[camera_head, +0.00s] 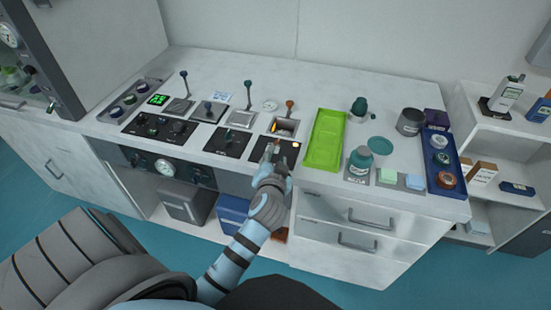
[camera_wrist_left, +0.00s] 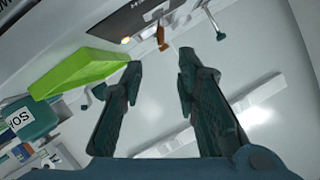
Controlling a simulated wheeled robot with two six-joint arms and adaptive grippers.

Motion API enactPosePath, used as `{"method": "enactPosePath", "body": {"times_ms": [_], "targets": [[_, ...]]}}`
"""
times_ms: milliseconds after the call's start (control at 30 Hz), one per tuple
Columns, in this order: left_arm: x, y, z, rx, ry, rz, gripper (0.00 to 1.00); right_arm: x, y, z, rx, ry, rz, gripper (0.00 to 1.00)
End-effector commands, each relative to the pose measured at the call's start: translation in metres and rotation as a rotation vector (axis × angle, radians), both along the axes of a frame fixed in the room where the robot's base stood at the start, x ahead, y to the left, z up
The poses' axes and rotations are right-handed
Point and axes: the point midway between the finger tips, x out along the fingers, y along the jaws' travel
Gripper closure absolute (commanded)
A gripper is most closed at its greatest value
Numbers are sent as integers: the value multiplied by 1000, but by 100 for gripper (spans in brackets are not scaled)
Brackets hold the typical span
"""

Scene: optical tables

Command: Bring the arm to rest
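My left gripper (camera_head: 271,150) is over the front edge of the bench, in front of the black panel (camera_head: 262,146) below the orange-handled lever (camera_head: 290,104). In the left wrist view its two dark fingers (camera_wrist_left: 159,72) stand apart with nothing between them. The orange handle (camera_wrist_left: 160,38) shows beyond the fingertips there and looks apart from them. The arm is stretched forward from the bottom of the head view. My right gripper is in neither view.
A green tray (camera_head: 323,150) lies right of the gripper. Beyond it are a green-capped bottle (camera_head: 359,163), a grey cup (camera_head: 410,121) and a blue tray (camera_head: 431,163) with jars. Other levers (camera_head: 248,94) and panels stand left. Drawers (camera_head: 357,216) are below.

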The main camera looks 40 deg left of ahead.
Motion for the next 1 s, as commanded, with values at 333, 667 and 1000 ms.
{"method": "enactPosePath", "body": {"times_ms": [333,667,1000], "targets": [[-2,-1,1,1,0,0,71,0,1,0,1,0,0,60],[-39,-1,-26,-86,100,23,71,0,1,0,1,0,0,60],[-196,-48,-91,-406,548,-22,71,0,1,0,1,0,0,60]]}}
